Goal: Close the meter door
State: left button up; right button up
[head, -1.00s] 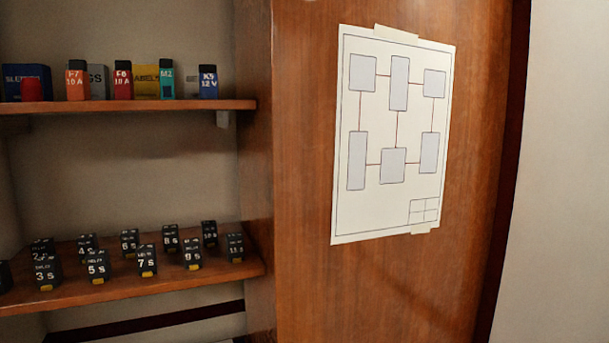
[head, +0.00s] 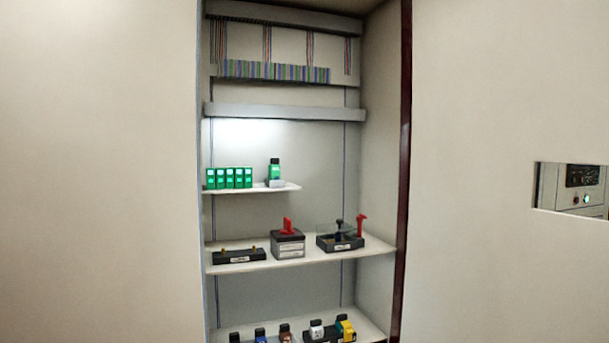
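I cannot make out a meter door in the head view. A small rectangular opening (head: 540,187) in the right wall shows part of a grey panel (head: 551,180) with a dark unit (head: 582,175) and a lit green lamp (head: 587,199). I cannot tell whether this is the meter. Neither of my grippers is in view.
A tall shelved recess (head: 381,140) stands between plain walls. A short shelf (head: 235,190) holds green modules (head: 229,178). A middle shelf (head: 300,255) holds a box with a red handle (head: 288,243) and other devices. Coloured blocks stand below.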

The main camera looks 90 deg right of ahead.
aim_at(501, 89)
jog(key=k+l+z, duration=0.2)
jog(key=z, duration=0.2)
jog(key=k+l+z, duration=0.5)
jog(key=l+z, duration=0.3)
jog(key=k+l+z, duration=0.15)
jog(key=l+z, duration=0.3)
jog(key=k+l, duration=0.1)
jog(key=l, duration=0.4)
jog(key=k+l, duration=0.1)
jog(key=l, duration=0.35)
jog(key=k+l, duration=0.15)
jog(key=l, duration=0.35)
jog(key=z, duration=0.05)
